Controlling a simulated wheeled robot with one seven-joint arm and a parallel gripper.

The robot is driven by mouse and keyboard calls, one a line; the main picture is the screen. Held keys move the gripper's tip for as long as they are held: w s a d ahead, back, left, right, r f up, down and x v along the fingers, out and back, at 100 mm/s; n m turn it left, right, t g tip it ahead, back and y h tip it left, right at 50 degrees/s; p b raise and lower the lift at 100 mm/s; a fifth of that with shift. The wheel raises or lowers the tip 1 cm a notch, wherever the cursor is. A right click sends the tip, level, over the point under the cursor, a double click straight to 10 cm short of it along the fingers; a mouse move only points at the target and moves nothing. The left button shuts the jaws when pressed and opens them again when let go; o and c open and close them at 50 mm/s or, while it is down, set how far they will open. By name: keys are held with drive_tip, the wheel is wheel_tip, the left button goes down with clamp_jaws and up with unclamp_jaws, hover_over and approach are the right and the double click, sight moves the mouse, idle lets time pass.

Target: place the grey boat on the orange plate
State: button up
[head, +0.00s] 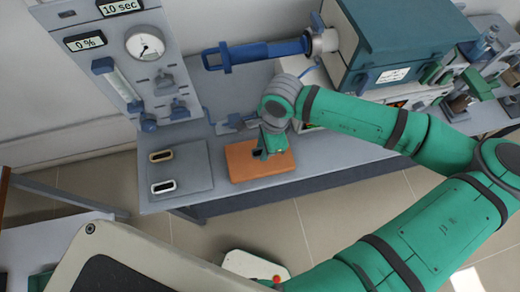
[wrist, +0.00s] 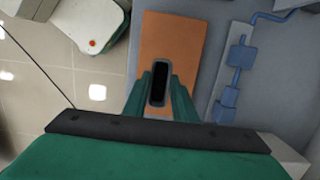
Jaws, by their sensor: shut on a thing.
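The grey boat (wrist: 159,107), a small elongated dish with a dark hollow, is between the two green fingers of my gripper (wrist: 160,88) in the wrist view. My gripper is shut on it. In the head view my gripper (head: 268,151) is over the orange plate (head: 243,174), and the boat is a small dark shape mostly hidden by the fingers. The orange plate also shows in the wrist view (wrist: 172,28), behind and around the boat. I cannot tell whether the boat touches the plate or hangs just above it.
A grey mat (head: 186,172) left of the plate carries a tan boat (head: 161,156) and a white boat (head: 163,187). A furnace (head: 400,40) and a gauge panel (head: 115,55) stand behind.

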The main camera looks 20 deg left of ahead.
sight(259, 152)
drive_tip(key=shift+w+a+f, duration=0.2)
drive_tip(key=shift+a+f, duration=0.2)
drive_tip(key=shift+f, duration=0.15)
drive_tip(key=shift+w+a+f, duration=0.2)
drive_tip(key=shift+a+f, duration=0.2)
drive_tip(key=shift+f, duration=0.15)
drive_tip(key=shift+w+f, duration=0.1)
drive_tip(key=shift+f, duration=1.55)
drive_tip(key=shift+a+f, duration=0.1)
drive_tip(key=shift+f, duration=0.1)
drive_tip(key=o, duration=1)
drive_tip(key=shift+r, duration=0.1)
